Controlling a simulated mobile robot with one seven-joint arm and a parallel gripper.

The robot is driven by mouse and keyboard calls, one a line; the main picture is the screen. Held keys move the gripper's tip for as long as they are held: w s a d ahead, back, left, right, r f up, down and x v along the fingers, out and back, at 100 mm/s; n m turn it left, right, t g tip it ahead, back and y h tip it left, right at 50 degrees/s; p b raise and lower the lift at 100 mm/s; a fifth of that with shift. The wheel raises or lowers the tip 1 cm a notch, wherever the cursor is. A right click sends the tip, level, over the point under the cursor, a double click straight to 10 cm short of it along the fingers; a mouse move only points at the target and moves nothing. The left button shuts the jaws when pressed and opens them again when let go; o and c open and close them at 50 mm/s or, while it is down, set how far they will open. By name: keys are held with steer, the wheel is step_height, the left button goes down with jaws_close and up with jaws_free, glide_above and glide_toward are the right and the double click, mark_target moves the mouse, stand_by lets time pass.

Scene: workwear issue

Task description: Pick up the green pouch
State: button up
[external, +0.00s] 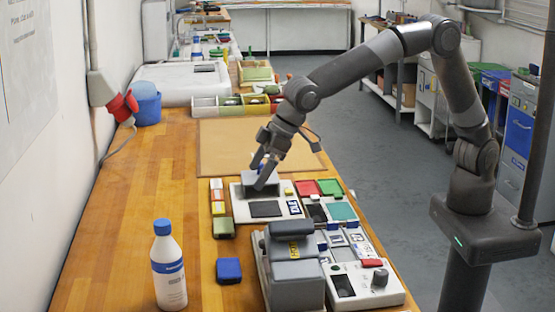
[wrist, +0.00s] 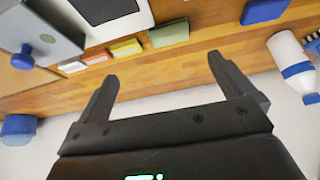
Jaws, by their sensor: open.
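The green pouch (external: 223,228) is a small olive-green block lying flat on the wooden bench, just left of the white device with a dark panel. In the wrist view the green pouch (wrist: 168,33) lies beyond the fingertips, at the end of a row of coloured pieces. My gripper (external: 262,172) is over the white device, behind and to the right of the pouch. In the wrist view my gripper (wrist: 163,69) has its fingers spread, with bare bench and wall between them. It is empty and apart from the pouch.
Red, yellow and white pieces (external: 217,196) line up behind the pouch. A blue block (external: 229,270) lies in front of it, and a white bottle (external: 169,268) stands at front left. Grey and white devices (external: 295,272) crowd the right.

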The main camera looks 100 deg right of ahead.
mark_target(225, 224)
steer(key=w+f, duration=0.1)
steer(key=f, duration=0.1)
steer(key=w+a+f, duration=0.1)
steer(key=w+f, duration=0.1)
steer(key=w+a+f, duration=0.1)
steer(key=w+f, duration=0.1)
steer(key=f, duration=0.1)
steer(key=shift+x, duration=2.9)
steer(key=shift+w+d, duration=0.1)
steer(key=shift+d, duration=0.1)
steer(key=c, duration=1.1)
